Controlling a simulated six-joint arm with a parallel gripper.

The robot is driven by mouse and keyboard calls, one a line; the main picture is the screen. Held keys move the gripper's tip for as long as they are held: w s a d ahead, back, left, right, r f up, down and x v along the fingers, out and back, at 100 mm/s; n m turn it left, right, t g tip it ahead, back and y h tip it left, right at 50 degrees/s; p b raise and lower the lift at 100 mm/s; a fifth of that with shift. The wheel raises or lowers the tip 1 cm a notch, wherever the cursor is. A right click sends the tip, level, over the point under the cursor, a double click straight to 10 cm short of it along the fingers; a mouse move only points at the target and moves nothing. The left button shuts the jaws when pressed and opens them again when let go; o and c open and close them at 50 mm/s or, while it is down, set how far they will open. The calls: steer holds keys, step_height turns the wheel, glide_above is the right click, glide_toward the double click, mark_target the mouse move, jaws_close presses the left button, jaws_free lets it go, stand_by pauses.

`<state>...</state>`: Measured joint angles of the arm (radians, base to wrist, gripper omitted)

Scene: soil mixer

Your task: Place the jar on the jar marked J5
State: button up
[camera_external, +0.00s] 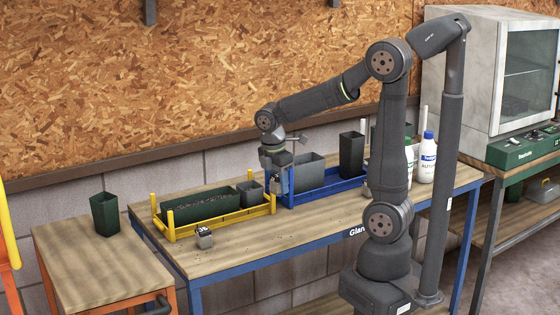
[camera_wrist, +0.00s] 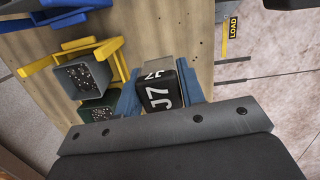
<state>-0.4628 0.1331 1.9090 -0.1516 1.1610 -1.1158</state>
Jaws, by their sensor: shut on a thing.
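My gripper (camera_external: 281,183) is above the bench beside the yellow tray's right end. In the wrist view its two blue fingers (camera_wrist: 159,92) are closed on a small jar (camera_wrist: 158,93) with a black face marked J7. The held jar is hard to make out in the external view. Another small jar (camera_external: 204,238) with a dark marked top stands on the bench in front of the yellow tray, left of my gripper. Its mark is too small to read surely. I cannot make out this jar in the wrist view.
The yellow tray (camera_external: 226,221) holds a long green planter (camera_external: 200,203) and a grey pot (camera_external: 250,193). The blue tray (camera_external: 322,190) behind my gripper holds grey and dark pots. White bottles (camera_external: 427,160) stand at right. The bench front is mostly clear.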

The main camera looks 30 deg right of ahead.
steer(key=w+a+r, duration=0.2)
steer(key=a+r, duration=0.1)
steer(key=a, duration=0.4)
steer(key=w+a+r, duration=0.2)
steer(key=a+r, duration=0.1)
steer(key=a, duration=0.4)
glide_above(206, 229)
steer(key=shift+m, duration=0.4)
steer(key=f, duration=0.6)
steer(key=shift+w+f, duration=0.25)
steer(key=shift+f, duration=0.05)
steer(key=shift+s+a+f, duration=0.1)
steer(key=shift+a+f, duration=0.2)
steer(key=shift+f, duration=1.9)
steer(key=shift+f, duration=0.2)
steer(key=o, duration=1)
steer(key=shift+r, duration=0.1)
